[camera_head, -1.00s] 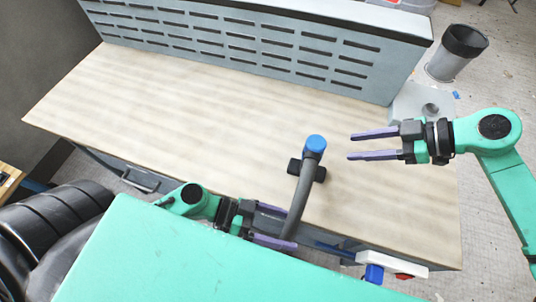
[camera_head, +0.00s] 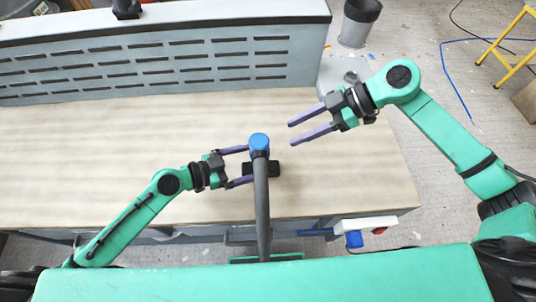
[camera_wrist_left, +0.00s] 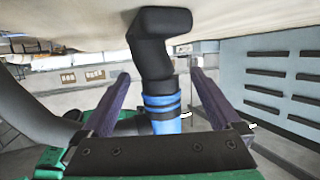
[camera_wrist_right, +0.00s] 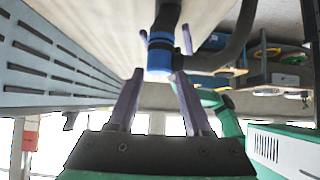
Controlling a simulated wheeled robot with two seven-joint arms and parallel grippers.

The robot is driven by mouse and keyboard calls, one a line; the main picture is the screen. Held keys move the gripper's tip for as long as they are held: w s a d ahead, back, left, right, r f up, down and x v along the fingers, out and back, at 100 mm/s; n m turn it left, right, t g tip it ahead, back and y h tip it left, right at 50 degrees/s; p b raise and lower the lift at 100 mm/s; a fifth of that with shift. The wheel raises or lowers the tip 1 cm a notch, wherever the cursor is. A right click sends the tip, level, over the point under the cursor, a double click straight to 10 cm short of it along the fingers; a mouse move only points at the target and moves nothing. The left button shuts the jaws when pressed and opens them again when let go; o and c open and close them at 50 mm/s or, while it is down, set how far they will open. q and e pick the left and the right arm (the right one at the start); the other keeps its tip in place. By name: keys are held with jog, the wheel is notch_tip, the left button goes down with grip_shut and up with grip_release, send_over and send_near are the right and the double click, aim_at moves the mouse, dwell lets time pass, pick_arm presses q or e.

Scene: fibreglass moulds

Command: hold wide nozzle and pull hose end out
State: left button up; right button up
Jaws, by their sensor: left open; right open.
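A black wide nozzle (camera_head: 274,169) stands with its foot on the table, and a blue collar (camera_head: 259,141) tops it. The grey hose (camera_head: 263,215) runs from the collar to the table's front edge. My left gripper (camera_head: 250,164) is open, with its fingers on either side of the nozzle below the collar. The left wrist view shows the nozzle neck (camera_wrist_left: 155,60) and the blue collar (camera_wrist_left: 162,110) between the fingers, with no clear grip. My right gripper (camera_head: 291,134) is open and empty, right of the collar. The right wrist view shows the collar (camera_wrist_right: 160,55) just ahead of its fingers.
The wooden table (camera_head: 80,150) is otherwise mostly clear. A slotted grey panel (camera_head: 170,65) stands along its back edge. A white box with a blue plug (camera_head: 354,239) sits at the front right edge. A grey bin (camera_head: 356,25) stands on the floor beyond.

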aim_at(270, 162)
pick_arm(q)
jog(key=x, duration=0.6)
jog(key=shift+s, duration=0.15)
jog(key=shift+a, duration=0.1)
